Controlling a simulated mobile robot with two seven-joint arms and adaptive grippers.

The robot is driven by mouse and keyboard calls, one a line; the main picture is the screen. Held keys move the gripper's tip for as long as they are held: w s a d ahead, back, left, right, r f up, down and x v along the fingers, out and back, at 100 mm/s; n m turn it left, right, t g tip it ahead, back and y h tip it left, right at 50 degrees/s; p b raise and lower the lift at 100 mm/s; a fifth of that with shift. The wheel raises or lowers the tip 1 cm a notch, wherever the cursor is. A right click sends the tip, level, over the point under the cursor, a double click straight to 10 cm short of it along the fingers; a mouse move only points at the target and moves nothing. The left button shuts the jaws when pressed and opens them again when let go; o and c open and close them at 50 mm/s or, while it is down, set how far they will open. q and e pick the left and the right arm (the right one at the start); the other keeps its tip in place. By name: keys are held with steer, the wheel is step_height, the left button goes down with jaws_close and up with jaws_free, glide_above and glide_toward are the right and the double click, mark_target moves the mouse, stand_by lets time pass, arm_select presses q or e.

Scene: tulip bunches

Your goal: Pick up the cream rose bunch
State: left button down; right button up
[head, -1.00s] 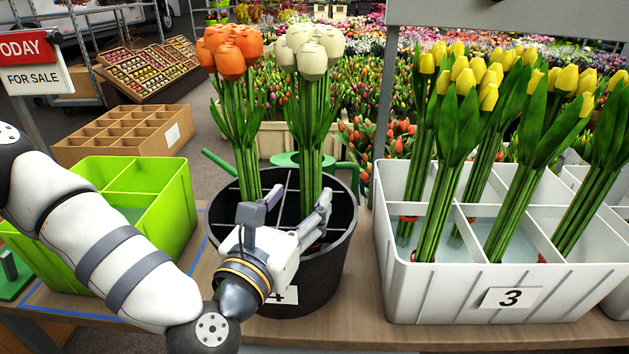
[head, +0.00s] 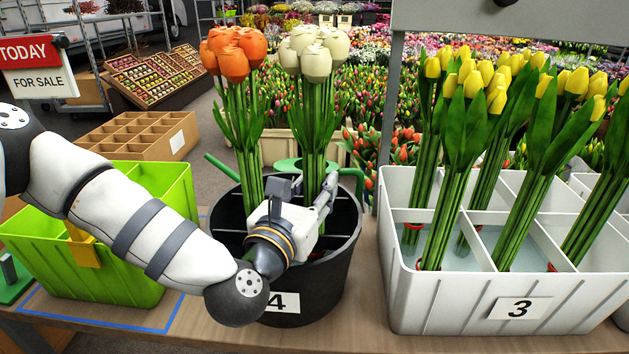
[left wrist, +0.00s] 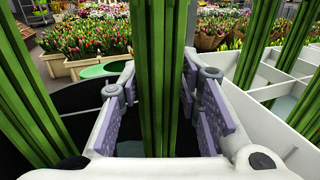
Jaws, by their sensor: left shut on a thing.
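The cream rose bunch (head: 310,51) stands upright in the black bucket (head: 334,272) marked 4, with green stems and leaves below the cream heads. My left gripper (head: 311,193) is at its stems, near the bucket's rim. In the left wrist view the stems (left wrist: 161,70) run between the purple finger pads, and the gripper (left wrist: 163,95) is shut on them. The lower stem ends are hidden by the gripper and the bucket. My right gripper is not in view.
An orange bunch (head: 232,54) stands close left in the same bucket. A white divided crate (head: 450,299) with yellow tulips is at the right. A green crate (head: 140,284) stands at the left, partly behind my left arm. A sign (head: 38,68) hangs at upper left.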

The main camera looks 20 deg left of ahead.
arm_select(q)
step_height(320, 180, up, 18)
steer(key=p, duration=0.5)
steer(key=shift+r, duration=0.15)
steer(key=s+p, duration=0.1)
steer(key=s, duration=0.5)
steer(key=shift+s+a+r+p, duration=0.1)
steer(key=shift+s+p, duration=0.15)
steer(key=shift+p, duration=0.1)
steer(key=p, duration=1.5)
glide_toward(300, 77)
steer(key=s, duration=0.3)
steer(key=shift+s+f, duration=0.2)
steer(key=shift+f, duration=0.1)
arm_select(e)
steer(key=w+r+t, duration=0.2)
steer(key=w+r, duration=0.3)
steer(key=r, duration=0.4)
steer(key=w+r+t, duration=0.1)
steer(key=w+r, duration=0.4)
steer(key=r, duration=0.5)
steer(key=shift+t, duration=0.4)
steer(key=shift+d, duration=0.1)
